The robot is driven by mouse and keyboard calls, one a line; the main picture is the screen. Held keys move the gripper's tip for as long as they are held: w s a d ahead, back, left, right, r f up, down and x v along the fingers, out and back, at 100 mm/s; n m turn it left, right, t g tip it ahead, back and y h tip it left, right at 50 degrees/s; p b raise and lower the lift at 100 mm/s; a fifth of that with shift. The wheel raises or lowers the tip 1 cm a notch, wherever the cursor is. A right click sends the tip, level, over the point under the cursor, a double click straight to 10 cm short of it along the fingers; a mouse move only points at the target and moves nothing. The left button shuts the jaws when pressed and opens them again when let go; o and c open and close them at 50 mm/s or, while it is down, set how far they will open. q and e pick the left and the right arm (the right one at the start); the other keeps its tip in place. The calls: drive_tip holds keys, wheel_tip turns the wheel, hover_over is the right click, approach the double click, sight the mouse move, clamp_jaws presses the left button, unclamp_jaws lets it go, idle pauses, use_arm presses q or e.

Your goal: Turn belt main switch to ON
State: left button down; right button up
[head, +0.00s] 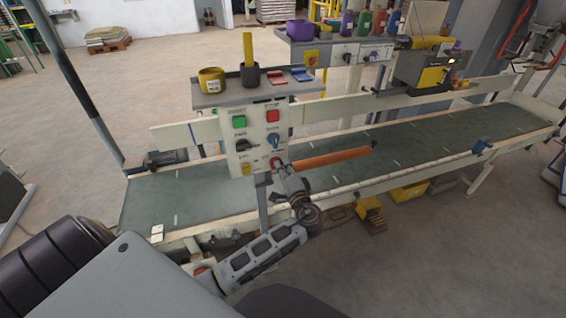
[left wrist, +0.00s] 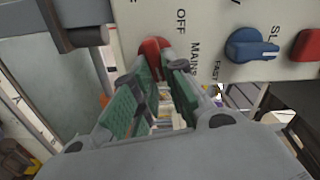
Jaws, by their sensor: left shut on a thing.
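The control panel (head: 258,135) is a pale upright plate standing over the near side of the belt (head: 190,195). The red main switch knob (left wrist: 153,46) sits at the panel's edge in the left wrist view, close to the words OFF and MAINS. My left gripper (left wrist: 153,76) is shut on this red knob, with its green-padded fingers on either side of it. In the head view my left gripper (head: 277,169) is at the panel's lower right and hides most of the knob. The knob's exact pointing direction cannot be told. My right gripper is not in view.
Beside the red knob are a blue knob (left wrist: 250,46) and another red control (left wrist: 307,44). The panel also has a green button (head: 239,122) and a yellow one (head: 246,169). Above it, a shelf (head: 215,97) holds cups.

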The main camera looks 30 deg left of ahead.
use_arm(q)
drive_tip(key=m+p, duration=0.2)
drive_tip(key=m, duration=0.1)
drive_tip(key=shift+f, duration=0.25)
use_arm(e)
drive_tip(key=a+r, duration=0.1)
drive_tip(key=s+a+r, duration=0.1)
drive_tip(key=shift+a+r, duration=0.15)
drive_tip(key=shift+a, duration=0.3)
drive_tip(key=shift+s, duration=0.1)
use_arm(q)
drive_tip(key=c, duration=1.5)
unclamp_jaws()
drive_tip(key=shift+d, duration=0.1)
drive_tip(key=shift+o, duration=0.2)
drive_tip(key=v, duration=1.2)
